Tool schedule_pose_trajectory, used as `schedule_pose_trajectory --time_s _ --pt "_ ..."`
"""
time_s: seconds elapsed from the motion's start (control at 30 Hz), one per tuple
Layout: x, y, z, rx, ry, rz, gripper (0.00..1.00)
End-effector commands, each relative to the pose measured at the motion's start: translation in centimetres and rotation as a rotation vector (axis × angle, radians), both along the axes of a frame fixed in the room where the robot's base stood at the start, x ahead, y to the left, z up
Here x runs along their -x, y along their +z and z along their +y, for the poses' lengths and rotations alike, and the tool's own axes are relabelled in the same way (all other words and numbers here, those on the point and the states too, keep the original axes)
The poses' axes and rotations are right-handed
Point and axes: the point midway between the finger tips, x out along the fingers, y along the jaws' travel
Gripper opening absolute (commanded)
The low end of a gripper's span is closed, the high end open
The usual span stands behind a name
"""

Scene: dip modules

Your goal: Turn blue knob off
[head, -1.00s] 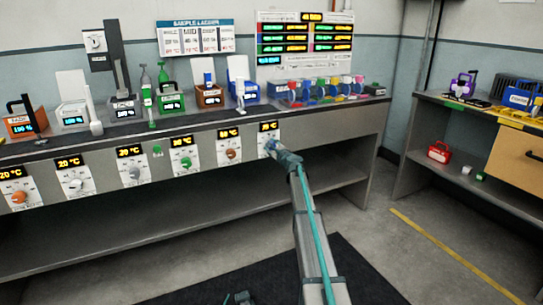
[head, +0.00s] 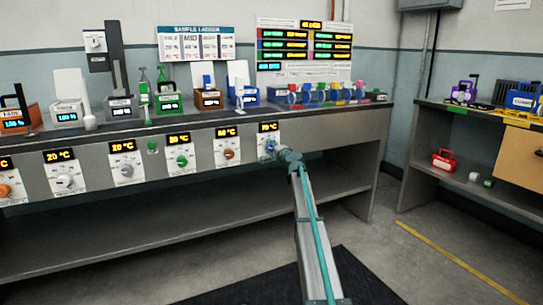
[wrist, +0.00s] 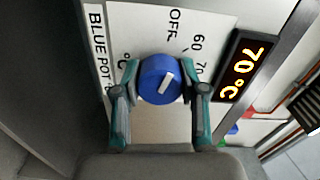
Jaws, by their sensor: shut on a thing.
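The blue knob (wrist: 162,79) sits on a white dial panel (wrist: 130,30) marked BLUE POT, with OFF, 60 and 70 around it. Its white pointer line tilts toward the upper right of the wrist view. The orange display (wrist: 240,70) beside it reads 70 °C. My gripper (wrist: 160,88) is shut on the blue knob, one finger on each side. In the head view my gripper (head: 277,153) is at the rightmost dial panel (head: 268,128) on the bench front and hides most of the blue knob (head: 270,146).
Other knobs line the bench front to the left: orange-brown (head: 229,153), green (head: 182,161) and grey (head: 126,170). Coloured pots stand on the bench top (head: 200,118). A side shelf with a red box (head: 445,160) stands at right. Floor in front is open.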

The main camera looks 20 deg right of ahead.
Motion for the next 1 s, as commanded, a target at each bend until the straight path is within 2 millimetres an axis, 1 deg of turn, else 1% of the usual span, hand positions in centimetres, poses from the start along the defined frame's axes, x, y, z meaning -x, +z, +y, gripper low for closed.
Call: schedule_pose_trajectory --time_s 0.03,0.3,0.8,0.83,0.97,1.0 --pt "0.00 -0.38 0.01 0.028 0.001 -0.001 0.07" --pt "0.02 -0.10 0.00 0.119 0.000 -0.006 0.07" --pt "0.03 0.01 0.01 0.139 0.000 -0.006 0.07" --pt "0.03 0.01 0.01 0.139 0.000 -0.006 0.45" --pt "0.02 0.01 0.01 0.138 0.000 -0.006 0.67" --pt "0.02 0.01 0.01 0.138 0.000 -0.006 0.67"
